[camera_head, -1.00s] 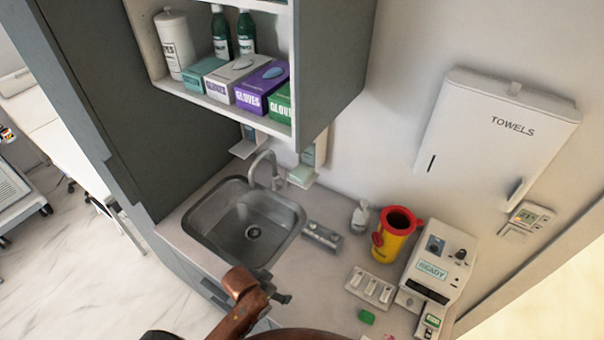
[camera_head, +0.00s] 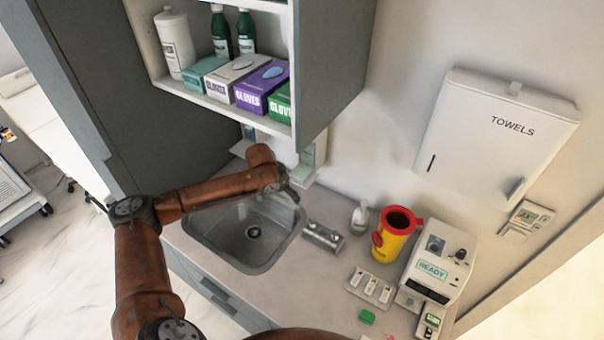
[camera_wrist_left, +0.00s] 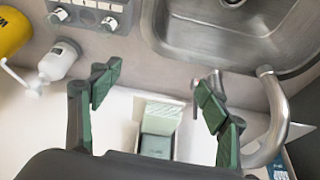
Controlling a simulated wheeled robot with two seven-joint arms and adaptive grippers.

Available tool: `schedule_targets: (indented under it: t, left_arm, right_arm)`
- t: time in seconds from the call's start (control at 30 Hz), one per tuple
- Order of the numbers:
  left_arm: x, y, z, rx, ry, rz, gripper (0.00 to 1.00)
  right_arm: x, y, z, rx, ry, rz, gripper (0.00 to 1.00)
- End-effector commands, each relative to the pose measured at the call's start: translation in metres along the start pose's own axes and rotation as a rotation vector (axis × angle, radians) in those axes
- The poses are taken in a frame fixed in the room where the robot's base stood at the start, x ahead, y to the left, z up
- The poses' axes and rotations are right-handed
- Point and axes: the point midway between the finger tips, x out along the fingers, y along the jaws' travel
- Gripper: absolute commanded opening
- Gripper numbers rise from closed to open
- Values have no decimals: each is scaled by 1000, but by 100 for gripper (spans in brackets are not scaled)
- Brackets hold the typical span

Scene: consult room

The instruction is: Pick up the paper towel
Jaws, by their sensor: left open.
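A white wall dispenser marked TOWELS (camera_head: 490,135) hangs at the upper right in the head view. A small pale tab (camera_head: 515,88) shows at its top edge; I cannot tell if it is paper. I make out no loose paper towel. My left gripper (camera_head: 290,190) is over the back right corner of the sink, well left of the towel dispenser. In the left wrist view its green-padded fingers (camera_wrist_left: 157,93) are apart with nothing held. A white wall-mounted holder with a greenish part (camera_wrist_left: 157,142) shows between and beyond them. My right gripper is not in view.
The sink (camera_head: 250,232) and its tap (camera_wrist_left: 278,125) are close to the left gripper. A pump bottle (camera_head: 360,215), a yellow sharps bin (camera_head: 388,245) and a READY device (camera_head: 437,262) stand on the counter. The wall cabinet (camera_head: 335,65) hangs above.

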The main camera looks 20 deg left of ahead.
Motion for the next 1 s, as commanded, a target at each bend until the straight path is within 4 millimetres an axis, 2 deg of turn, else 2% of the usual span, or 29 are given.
schedule_targets:
  t: [0.03, 0.1, 0.23, 0.7, 0.9, 1.0]
  left_arm:
    - [-9, -11, -8, -23, 6, -11, 70]
    - [-16, -20, -13, -44, 11, -17, 70]
    - [-19, -25, -26, -62, 14, -18, 70]
    - [11, -29, -102, -61, 15, -18, 70]
    - [20, -31, -123, -60, 15, -19, 70]
    - [23, -31, -126, -59, 13, -19, 70]
  right_arm:
    - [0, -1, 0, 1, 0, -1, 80]
    - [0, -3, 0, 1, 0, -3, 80]
    - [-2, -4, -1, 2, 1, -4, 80]
    - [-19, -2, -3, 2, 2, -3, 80]
    - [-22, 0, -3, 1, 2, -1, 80]
    - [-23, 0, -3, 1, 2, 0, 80]
